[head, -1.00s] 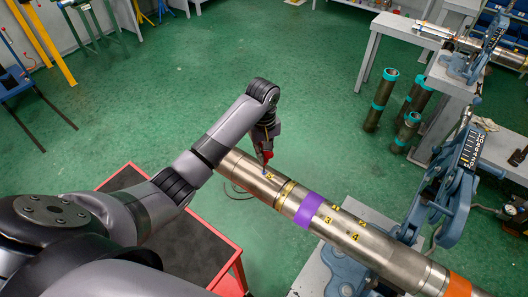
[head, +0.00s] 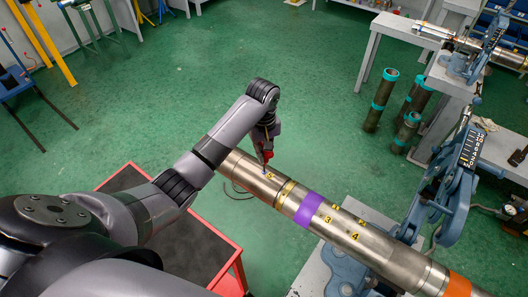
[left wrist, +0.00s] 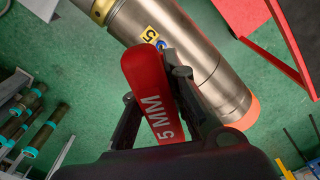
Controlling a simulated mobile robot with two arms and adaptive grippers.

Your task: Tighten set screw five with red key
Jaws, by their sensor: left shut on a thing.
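My left gripper (head: 265,158) is above the left end of the steel pipe (head: 388,256). In the left wrist view my left gripper (left wrist: 160,88) is shut on the red key (left wrist: 147,85), whose handle reads "5 MM". The yellow number 5 label (left wrist: 150,35) is on the pipe beside a blue-ringed spot, set screw five (left wrist: 162,47), partly hidden behind the key. In the head view the key's tip meets the pipe near this label; I cannot tell how deep it sits. Labels 3 (head: 327,219) and 4 (head: 355,237) show further along the pipe. My right gripper is not in view.
A blue pipe vise (head: 448,195) holds the pipe at the right. A purple band (head: 308,210) circles the pipe. A red-edged cart (head: 240,270) stands below my left arm.

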